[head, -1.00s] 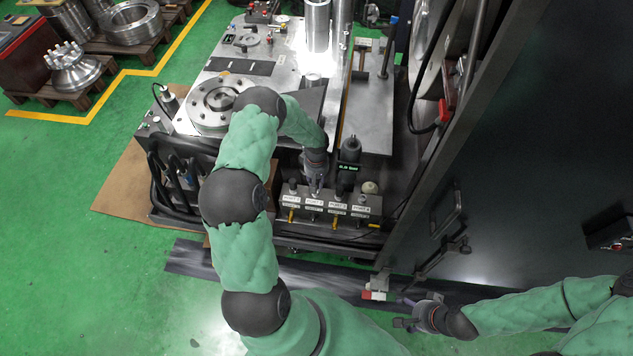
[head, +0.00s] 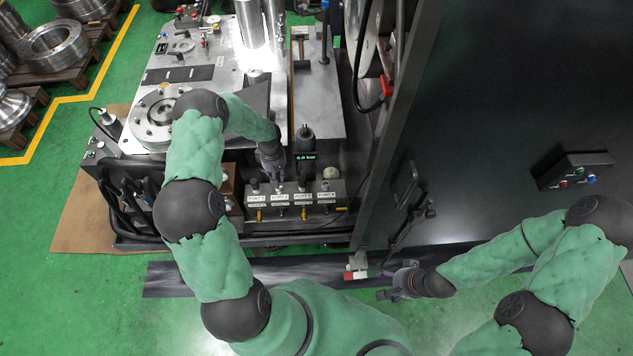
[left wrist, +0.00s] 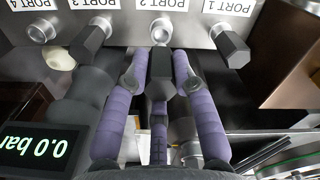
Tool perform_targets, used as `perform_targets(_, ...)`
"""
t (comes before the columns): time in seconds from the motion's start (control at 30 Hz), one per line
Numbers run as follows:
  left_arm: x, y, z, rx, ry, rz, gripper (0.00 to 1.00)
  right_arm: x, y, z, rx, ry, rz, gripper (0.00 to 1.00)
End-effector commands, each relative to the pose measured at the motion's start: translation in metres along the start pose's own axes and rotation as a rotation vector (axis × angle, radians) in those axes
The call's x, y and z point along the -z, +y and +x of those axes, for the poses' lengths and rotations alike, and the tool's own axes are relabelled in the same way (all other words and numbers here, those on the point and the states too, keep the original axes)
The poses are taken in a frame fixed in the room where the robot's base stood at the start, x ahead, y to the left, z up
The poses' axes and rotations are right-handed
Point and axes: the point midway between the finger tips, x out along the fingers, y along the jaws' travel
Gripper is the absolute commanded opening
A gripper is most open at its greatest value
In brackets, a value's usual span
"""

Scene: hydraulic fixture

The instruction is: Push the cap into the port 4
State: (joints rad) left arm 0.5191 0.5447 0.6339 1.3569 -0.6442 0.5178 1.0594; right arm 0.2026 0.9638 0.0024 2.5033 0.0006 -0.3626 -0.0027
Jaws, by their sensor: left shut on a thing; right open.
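The port block (head: 290,212) stands at the front edge of the fixture, with labelled ports in a row. In the left wrist view the labels show upside down, port 1 at right and port 4 at left. Port 4 (left wrist: 42,30) is a bare silver ring. Port 3 holds a dark hexagonal cap (left wrist: 93,38), and port 1 another (left wrist: 232,45). My left gripper (left wrist: 160,75) is shut on a dark hexagonal cap (left wrist: 160,65) just off the silver ring of port 2 (left wrist: 161,28). My right gripper (head: 390,292) is open and empty, low at right.
A dark gauge (head: 305,150) reading 0.0 bar stands behind the block; its display (left wrist: 38,145) is close beside my left gripper. A pale round knob (head: 331,172) sits behind the port 4 end. A tall dark cabinet (head: 500,110) bounds the right side. Green floor (head: 60,270) is clear at left.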

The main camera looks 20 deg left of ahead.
Motion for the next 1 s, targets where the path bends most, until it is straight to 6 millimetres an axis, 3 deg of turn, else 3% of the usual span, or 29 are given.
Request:
perform_targets(0.67, 0.0002, 0.0000, -0.0001, 0.000, 0.000, 0.000, 0.00, 0.0000, 0.0000, 0.0000, 0.000, 0.000, 0.000, 0.66)
perform_targets(0.7, 0.0002, 0.0000, -0.0001, 0.000, 0.000, 0.000, 0.18, 0.0000, 0.0000, 0.0000, 0.000, 0.000, 0.000, 0.66)
perform_targets(0.77, 0.0002, 0.0001, -0.0001, 0.000, 0.000, 0.000, 0.01, 0.0000, 0.0000, 0.0000, 0.000, 0.000, 0.000, 0.66)
perform_targets(1.0, 0.0002, 0.0001, -0.0001, 0.000, 0.000, 0.000, 0.00, 0.0000, 0.0000, 0.0000, 0.000, 0.000, 0.000, 0.66)
